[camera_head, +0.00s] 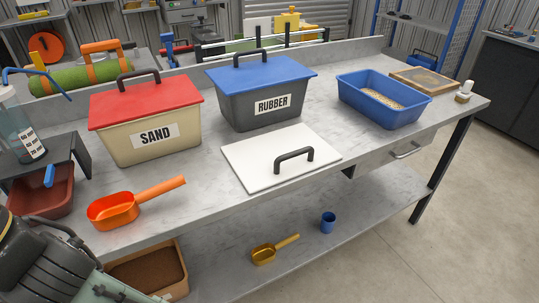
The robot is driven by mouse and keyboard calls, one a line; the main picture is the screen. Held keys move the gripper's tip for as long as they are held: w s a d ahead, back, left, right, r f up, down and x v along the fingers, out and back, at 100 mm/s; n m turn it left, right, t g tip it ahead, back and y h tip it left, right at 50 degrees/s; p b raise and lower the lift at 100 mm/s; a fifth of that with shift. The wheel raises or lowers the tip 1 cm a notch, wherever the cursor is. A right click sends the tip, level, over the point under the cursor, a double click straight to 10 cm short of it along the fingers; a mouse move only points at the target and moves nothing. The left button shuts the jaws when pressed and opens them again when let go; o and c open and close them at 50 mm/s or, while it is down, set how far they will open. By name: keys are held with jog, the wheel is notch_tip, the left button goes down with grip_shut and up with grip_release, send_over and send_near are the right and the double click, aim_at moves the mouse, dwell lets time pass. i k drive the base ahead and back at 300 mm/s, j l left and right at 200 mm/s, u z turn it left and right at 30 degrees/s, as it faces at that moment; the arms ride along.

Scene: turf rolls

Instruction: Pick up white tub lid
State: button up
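The white tub lid (254,160) lies flat on the grey workbench, in front of the RUBBER tub, with its white top face up. Its black arched handle (294,154) stands up near the right front part of the lid. The lid's front edge lies close to the bench's front edge. No gripper fingers show in this view. Dark machine parts at the lower left corner seem to be mine, well away from the lid.
The SAND tub (155,136) with a red lid and the RUBBER tub (264,104) with a blue lid stand behind. An orange scoop (115,211) lies to the left. A blue tray (377,110) stands to the right.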

aim_at(261, 163)
jog(key=z, duration=1.4)
jog(key=j+z, duration=0.15)
jog(key=j, duration=0.6)
jog(key=j+z, duration=0.2)
jog(key=j, duration=0.55)
jog(key=k, duration=0.05)
